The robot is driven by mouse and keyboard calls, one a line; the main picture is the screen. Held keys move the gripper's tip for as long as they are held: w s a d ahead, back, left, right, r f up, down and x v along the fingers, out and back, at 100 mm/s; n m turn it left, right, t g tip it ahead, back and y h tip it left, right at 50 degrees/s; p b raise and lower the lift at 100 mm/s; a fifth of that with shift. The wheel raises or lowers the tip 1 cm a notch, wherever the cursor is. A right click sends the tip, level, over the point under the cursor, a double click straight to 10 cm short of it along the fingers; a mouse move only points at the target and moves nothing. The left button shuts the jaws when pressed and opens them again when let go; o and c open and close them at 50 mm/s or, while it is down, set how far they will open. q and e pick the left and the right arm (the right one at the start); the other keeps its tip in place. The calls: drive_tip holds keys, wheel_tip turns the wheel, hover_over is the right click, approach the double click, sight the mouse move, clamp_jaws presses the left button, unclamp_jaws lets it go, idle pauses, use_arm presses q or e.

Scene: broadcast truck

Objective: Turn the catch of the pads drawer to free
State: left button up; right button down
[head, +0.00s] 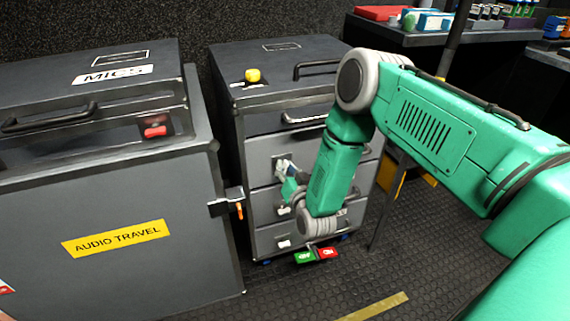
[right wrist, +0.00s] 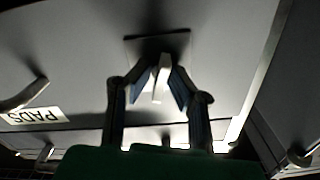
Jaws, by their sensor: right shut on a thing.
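The pads drawer (right wrist: 80,65) fills much of the right wrist view, with its white PADS label (right wrist: 35,116) upside down there. Its catch (right wrist: 161,80) is a small pale lever on a dark square plate. My right gripper (right wrist: 160,88) is shut on this catch, one blue-padded finger on each side. In the head view my right gripper (head: 285,172) is at the left part of the upper drawer front of the dark grey cabinet (head: 232,130). The fingers and wrist partly hide the catch there. My left gripper is in neither view.
Lower drawers have pale catches of their own (head: 284,243). The MICS case (head: 210,165), labelled AUDIO TRAVEL, stands close on the left, with a latch (head: 226,204) jutting out. Floor at front right is clear.

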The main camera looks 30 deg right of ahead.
drive_tip(key=shift+s+f+n+p, duration=0.1)
drive_tip(key=shift+n+p, duration=0.4)
drive_tip(key=shift+n, duration=0.7)
drive_tip(key=c, duration=1.7)
unclamp_jaws()
drive_tip(key=shift+s, duration=0.1)
drive_tip(key=shift+v, duration=5.8)
drive_tip(key=shift+f, duration=0.15)
